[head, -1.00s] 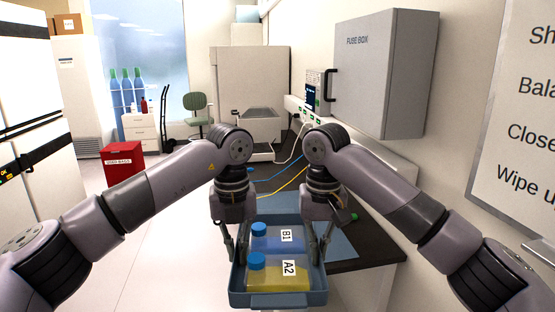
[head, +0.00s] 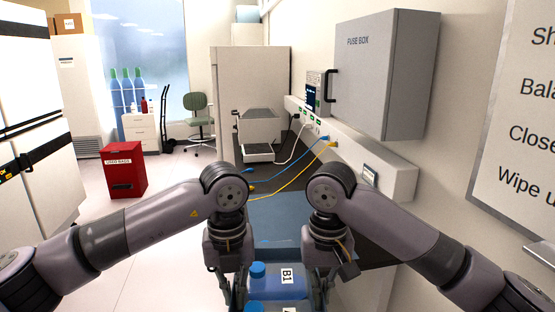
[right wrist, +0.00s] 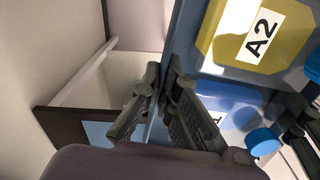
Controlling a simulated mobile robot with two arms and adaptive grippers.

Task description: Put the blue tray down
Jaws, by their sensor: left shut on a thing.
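The blue tray (right wrist: 184,42) is held between my two grippers, and the bottom edge of the head view cuts most of it off. In it stand a blue bottle marked B1 (head: 275,282) and a yellow bottle marked A2 (right wrist: 240,45). My left gripper (head: 238,300) is shut on the tray's left wall. My right gripper (right wrist: 160,115) is shut on the opposite wall, with one finger on each side. A flat blue mat (head: 276,212) lies on the dark bench beyond the tray. The tray's underside is hidden.
Blue and yellow cables (head: 290,178) cross the bench behind my arms. A white machine (head: 258,130) stands at the far end. A fuse box (head: 385,75) and wall trunking (head: 395,178) are on the right. A red bin (head: 125,170) stands left on open floor.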

